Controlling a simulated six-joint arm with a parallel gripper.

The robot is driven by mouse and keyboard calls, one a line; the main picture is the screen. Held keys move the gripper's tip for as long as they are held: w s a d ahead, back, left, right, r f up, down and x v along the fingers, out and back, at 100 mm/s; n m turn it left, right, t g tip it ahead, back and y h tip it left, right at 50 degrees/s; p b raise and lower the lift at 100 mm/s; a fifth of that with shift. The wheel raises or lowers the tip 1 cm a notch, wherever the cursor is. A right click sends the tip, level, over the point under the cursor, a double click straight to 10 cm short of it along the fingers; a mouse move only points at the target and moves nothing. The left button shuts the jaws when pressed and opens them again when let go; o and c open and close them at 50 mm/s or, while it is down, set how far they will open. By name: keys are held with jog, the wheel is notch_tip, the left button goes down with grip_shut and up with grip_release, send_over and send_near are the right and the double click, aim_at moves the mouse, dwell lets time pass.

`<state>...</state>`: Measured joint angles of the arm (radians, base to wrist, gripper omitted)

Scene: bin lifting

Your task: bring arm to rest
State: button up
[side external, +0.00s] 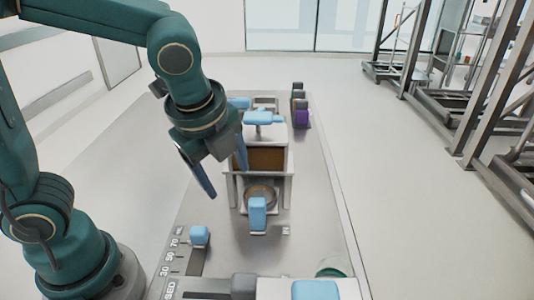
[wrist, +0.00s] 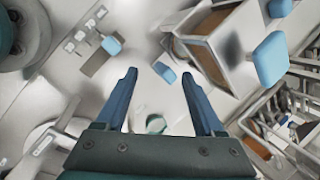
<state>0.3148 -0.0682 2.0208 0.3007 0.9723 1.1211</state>
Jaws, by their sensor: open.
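My gripper (side external: 218,180) hangs above the grey table in the side view, left of a box-like stand with a brown panel. In the wrist view my gripper (wrist: 146,72) shows two blue fingers spread wide with nothing between them. The fingers are apart from the stand and the blue-handled parts, as far as the views show. My green arm reaches over from the left and bends down to the gripper.
The box-like stand (side external: 286,186) has a blue handle on top (side external: 263,117) and a blue block in front (side external: 257,213). Another blue block (side external: 199,236) sits by a marked scale. Dark and purple blocks (side external: 301,117) stand at the back. Metal racks (side external: 484,80) stand far right.

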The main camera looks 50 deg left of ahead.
jog(key=s+a+r+n+t+h, duration=0.1)
jog(key=s+n, duration=0.6)
jog(key=n, duration=1.1)
jog(key=shift+s+a+r+t+h, duration=0.25)
jog(key=shift+a+r+t+h, duration=0.1)
jog(key=shift+a+t+h, duration=0.2)
